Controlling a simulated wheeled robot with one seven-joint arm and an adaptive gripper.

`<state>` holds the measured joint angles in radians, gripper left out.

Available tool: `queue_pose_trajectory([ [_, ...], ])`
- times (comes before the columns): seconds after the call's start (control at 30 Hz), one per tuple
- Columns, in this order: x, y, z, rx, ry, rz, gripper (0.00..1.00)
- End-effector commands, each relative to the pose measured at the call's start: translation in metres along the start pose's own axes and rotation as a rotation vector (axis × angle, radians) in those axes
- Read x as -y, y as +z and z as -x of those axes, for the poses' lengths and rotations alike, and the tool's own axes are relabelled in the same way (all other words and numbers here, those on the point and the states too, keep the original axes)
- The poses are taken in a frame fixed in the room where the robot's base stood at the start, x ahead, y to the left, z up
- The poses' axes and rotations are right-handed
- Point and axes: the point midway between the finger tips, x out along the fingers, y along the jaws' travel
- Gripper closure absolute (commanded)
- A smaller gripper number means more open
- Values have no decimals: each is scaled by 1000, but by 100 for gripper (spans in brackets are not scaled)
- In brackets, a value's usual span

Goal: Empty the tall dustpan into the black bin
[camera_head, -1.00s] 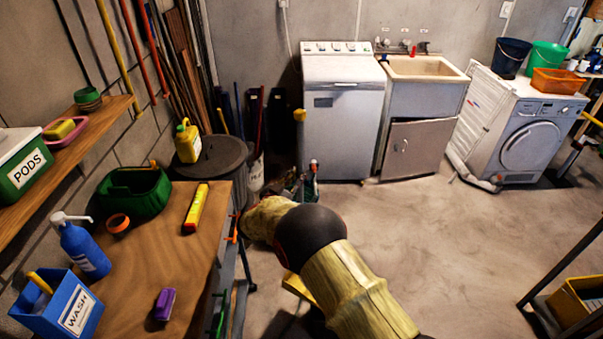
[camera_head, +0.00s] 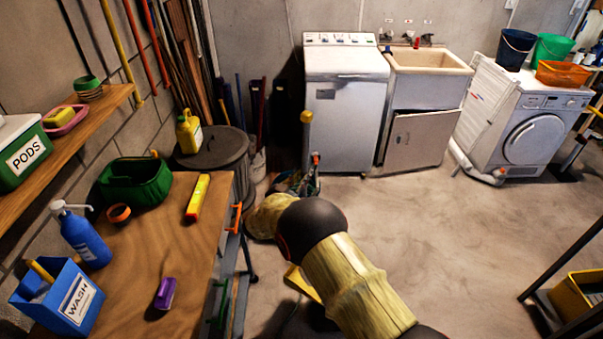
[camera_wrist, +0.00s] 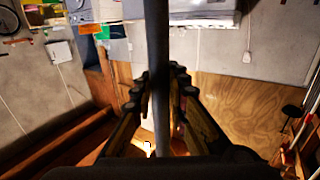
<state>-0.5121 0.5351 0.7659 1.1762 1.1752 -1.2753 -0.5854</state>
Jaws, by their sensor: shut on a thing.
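My gripper (camera_head: 308,182) is beyond the black joint of my arm in the head view, partly hidden by it. In the wrist view its fingers (camera_wrist: 160,92) are closed around a grey pole (camera_wrist: 158,45), which appears to be the tall dustpan's handle. In the head view a yellow-tipped pole (camera_head: 306,117) stands above the gripper, roughly upright. The dustpan's pan and anything in it cannot be made out. A dark round bin (camera_head: 232,152) with a lid-like top stands left of the gripper, behind the workbench. A yellow jug (camera_head: 188,132) is at its left side.
The wooden workbench (camera_head: 150,255) is at the left, with a yellow box, green basin and blue caddy. A white washer (camera_head: 345,115), a sink cabinet (camera_head: 418,140) and a front-loader (camera_head: 525,135) line the back wall. Open floor (camera_head: 430,235) lies to the right.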

Motion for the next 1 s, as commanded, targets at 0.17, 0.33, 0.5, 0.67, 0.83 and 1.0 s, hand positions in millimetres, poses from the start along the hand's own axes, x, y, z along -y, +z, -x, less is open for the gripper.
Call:
queue_pose_trajectory([
  [0.17,-13,-5,0,-2,0,-20,100],
  [0.33,-27,-8,0,-3,1,-44,100],
  [0.5,-41,-10,0,-3,0,-67,100],
  [0.67,-55,-13,0,-3,1,-89,100],
  [0.83,-69,-15,0,-3,0,-113,100],
  [1.0,-84,-17,0,-3,1,-136,100],
])
